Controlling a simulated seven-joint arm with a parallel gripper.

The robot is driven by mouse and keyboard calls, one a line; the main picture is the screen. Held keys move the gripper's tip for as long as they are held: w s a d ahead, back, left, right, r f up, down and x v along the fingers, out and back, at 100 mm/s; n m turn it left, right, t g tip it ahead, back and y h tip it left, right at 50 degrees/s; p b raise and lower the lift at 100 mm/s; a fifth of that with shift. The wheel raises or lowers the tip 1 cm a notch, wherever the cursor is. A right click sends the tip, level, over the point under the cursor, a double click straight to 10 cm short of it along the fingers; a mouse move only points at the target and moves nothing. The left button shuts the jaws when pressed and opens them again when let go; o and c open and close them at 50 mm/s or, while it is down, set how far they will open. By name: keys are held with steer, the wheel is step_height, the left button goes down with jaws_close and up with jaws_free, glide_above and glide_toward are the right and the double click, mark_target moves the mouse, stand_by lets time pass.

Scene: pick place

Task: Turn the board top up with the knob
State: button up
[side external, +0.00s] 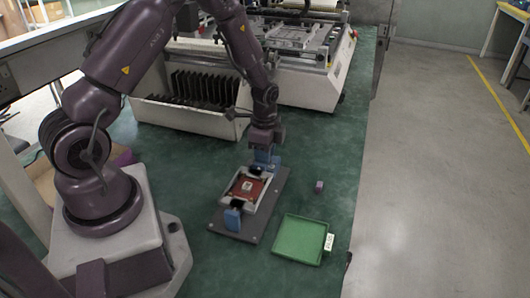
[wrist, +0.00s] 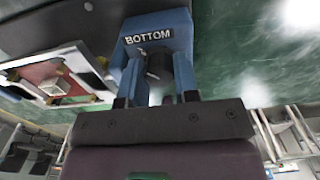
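The board (side external: 247,187) is a red-brown plate with a pale square part on its upward face. It sits roughly level in a light grey frame on a dark base plate (side external: 232,222), between two blue posts. It also shows at the left of the wrist view (wrist: 42,74). The far blue post (wrist: 160,28) carries the label "BOTTOM". The dark round knob (wrist: 158,64) stands out from this post. My gripper (wrist: 160,78) is at the knob, one blue finger on each side. Whether the fingers press on the knob or leave a small gap is unclear.
A green tray (side external: 281,240) with a small white label lies right of the base plate. A small purple cube (side external: 319,186) lies behind the tray. A white rack of dark boards (side external: 195,95) and a large machine (side external: 300,60) stand behind. Green mat between is clear.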

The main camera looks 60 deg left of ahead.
steer(key=shift+n, duration=2.9)
steer(key=o, duration=0.7)
steer(key=shift+c, duration=0.2)
